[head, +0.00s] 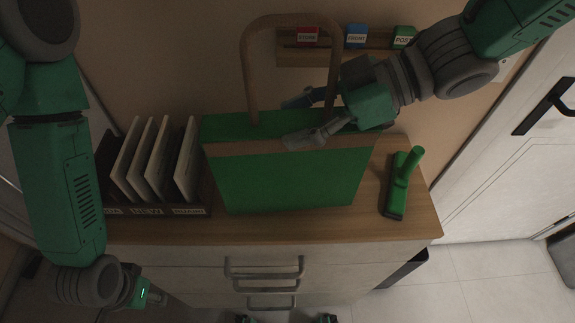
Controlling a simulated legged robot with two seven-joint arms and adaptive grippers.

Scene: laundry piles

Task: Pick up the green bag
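The green bag (290,182) stands upright on the wooden top of a cabinet, with a tan band along its upper edge. Its brown looped handle (247,65) rises above it. My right gripper (293,121) reaches in from the upper right, its two fingers spread apart over the bag's top. The handle's right leg passes down at the fingers; contact is not clear. My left gripper (158,297) is low at the left, in front of the cabinet and away from the bag. Its fingers are too dark and small to read.
A rack of upright panels (152,160) with labels stands left of the bag. A green-handled brush (402,184) lies to the right. A wall shelf (325,57) holds red, blue and green labelled blocks behind. The cabinet (200,263) has drawer handles in front. A white door (525,150) is at right.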

